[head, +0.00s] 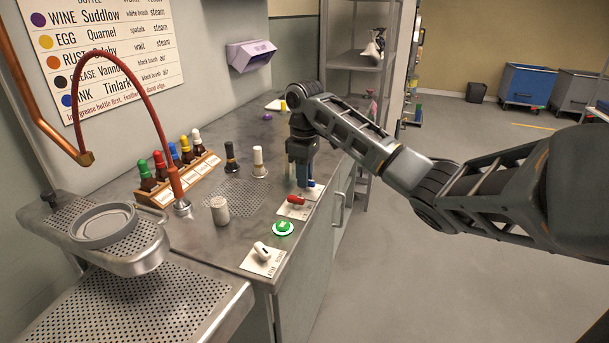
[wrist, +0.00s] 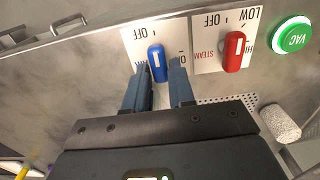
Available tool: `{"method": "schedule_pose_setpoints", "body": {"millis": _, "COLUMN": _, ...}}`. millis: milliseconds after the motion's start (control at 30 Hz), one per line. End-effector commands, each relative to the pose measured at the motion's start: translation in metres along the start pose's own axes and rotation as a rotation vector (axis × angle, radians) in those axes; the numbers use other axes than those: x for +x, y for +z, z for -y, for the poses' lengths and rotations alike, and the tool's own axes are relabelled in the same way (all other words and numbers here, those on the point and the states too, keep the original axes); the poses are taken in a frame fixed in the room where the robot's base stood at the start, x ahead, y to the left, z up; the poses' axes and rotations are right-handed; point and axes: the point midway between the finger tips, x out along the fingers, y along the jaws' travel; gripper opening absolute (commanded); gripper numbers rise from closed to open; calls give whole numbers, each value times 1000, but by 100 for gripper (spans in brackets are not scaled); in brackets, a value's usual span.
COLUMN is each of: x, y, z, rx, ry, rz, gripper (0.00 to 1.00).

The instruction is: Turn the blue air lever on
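The blue air lever (wrist: 157,63) stands on a white plate (wrist: 136,40) marked OFF, with a second label partly hidden by a finger. A bit of it shows below my gripper in the head view (head: 311,183). My gripper (wrist: 158,70) is open, pointing down at the counter. Its two blue-grey fingers lie one on each side of the lever's near end in the wrist view; I cannot tell whether either touches it. In the head view my gripper (head: 304,176) hides most of the lever's plate.
The red steam lever (wrist: 233,52) is close beside the blue one, then the green VAC button (wrist: 291,40). A grey cylinder (head: 219,210), brushes (head: 259,162) and a bottle rack (head: 180,180) stand to the left.

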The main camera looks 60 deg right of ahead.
Motion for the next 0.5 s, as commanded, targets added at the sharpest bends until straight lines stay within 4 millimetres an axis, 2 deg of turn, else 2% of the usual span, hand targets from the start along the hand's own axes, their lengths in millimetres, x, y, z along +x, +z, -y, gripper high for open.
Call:
{"method": "schedule_pose_setpoints", "body": {"millis": 33, "x": 0, "y": 0, "z": 0, "rx": 0, "ry": 0, "rz": 0, "gripper": 19}}
{"method": "schedule_pose_setpoints", "body": {"millis": 233, "x": 0, "y": 0, "z": 0, "rx": 0, "ry": 0, "rz": 0, "gripper": 0}}
{"method": "schedule_pose_setpoints", "body": {"millis": 500, "x": -1, "y": 0, "z": 0, "rx": 6, "ry": 0, "rz": 0, "gripper": 0}}
